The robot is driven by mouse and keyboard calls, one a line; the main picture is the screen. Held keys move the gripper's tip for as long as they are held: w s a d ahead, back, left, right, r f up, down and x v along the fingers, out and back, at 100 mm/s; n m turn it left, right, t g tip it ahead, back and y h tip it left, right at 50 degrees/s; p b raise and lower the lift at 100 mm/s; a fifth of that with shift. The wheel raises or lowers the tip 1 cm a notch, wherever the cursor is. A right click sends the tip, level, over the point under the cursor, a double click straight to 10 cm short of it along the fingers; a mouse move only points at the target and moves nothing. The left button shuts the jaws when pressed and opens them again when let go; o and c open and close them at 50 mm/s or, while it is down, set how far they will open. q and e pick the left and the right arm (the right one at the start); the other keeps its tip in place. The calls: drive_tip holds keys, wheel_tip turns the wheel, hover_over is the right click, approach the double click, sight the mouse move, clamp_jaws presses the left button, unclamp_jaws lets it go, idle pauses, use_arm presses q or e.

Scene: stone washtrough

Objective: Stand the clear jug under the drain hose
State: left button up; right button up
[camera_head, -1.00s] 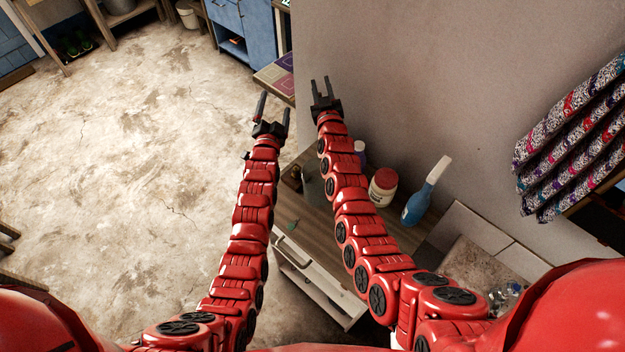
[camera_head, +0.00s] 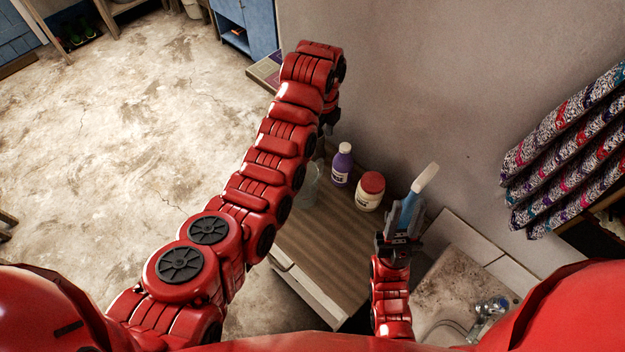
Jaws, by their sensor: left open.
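A clear jug (camera_head: 308,188), see-through and partly hidden by my left arm, stands on the wooden counter. My left gripper (camera_head: 322,140) shows as a dark piece below the bent end of the left arm, above and behind the jug. Its fingers are mostly hidden; it is open.
A purple bottle (camera_head: 342,164) and a white tub with a red lid (camera_head: 369,191) stand at the counter's back. The stone basin (camera_head: 455,285) with a metal tap (camera_head: 490,307) is right of the counter. Patterned cloth (camera_head: 565,150) hangs on the wall. The counter's front middle (camera_head: 325,250) is clear.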

sight(318, 162)
use_arm(q)
drive_tip(key=f+b, duration=0.1)
drive_tip(key=f, duration=0.1)
drive_tip(key=f+b, duration=0.3)
drive_tip(key=shift+s+a+f, duration=0.25)
drive_tip(key=shift+a+f, duration=0.1)
drive_tip(key=shift+w+d+f+p, duration=0.1)
drive_tip(key=shift+d+f+p, duration=0.05)
drive_tip(key=shift+f+p, duration=0.4)
wheel_tip(318, 162, down, 5)
drive_tip(key=shift+f+b, duration=0.1)
drive_tip(key=shift+b, duration=0.5)
drive_tip(key=f+b, duration=0.1)
drive_tip(key=f, duration=0.1)
drive_tip(key=f+b, duration=0.1)
drive_tip(key=f, duration=0.1)
drive_tip(key=shift+w+d+f+b, duration=0.15)
drive_tip(key=shift+w+d+b, duration=0.05)
drive_tip(key=shift+b, duration=0.2)
drive_tip(key=shift+f, duration=0.45)
drive_tip(key=shift+a+r, duration=0.1)
drive_tip(key=shift+c, duration=0.3)
drive_tip(key=shift+c, duration=1.2)
clamp_jaws()
